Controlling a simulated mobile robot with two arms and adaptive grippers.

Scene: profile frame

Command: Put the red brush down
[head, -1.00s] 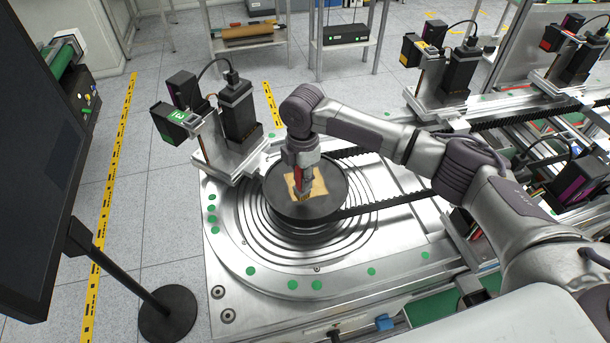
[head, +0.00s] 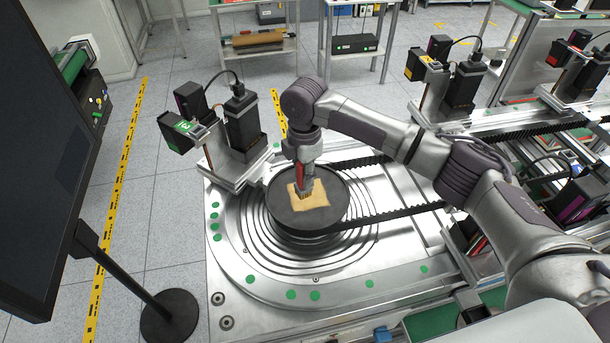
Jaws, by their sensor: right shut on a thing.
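My right gripper (head: 304,184) points down over the dark round turntable (head: 332,217) and is shut on the red brush (head: 299,173). Only a narrow red strip of the brush shows between the fingers, with its bristle end low down. The bristle end is at or just above a tan piece of cloth or board (head: 312,200) lying on the turntable; I cannot tell whether they touch. My left gripper is not in view.
A motor unit (head: 240,125) with black boxes stands just behind the turntable on the left. A black belt (head: 405,215) runs from the turntable to the right. A dark screen (head: 35,150) on a stand fills the left edge.

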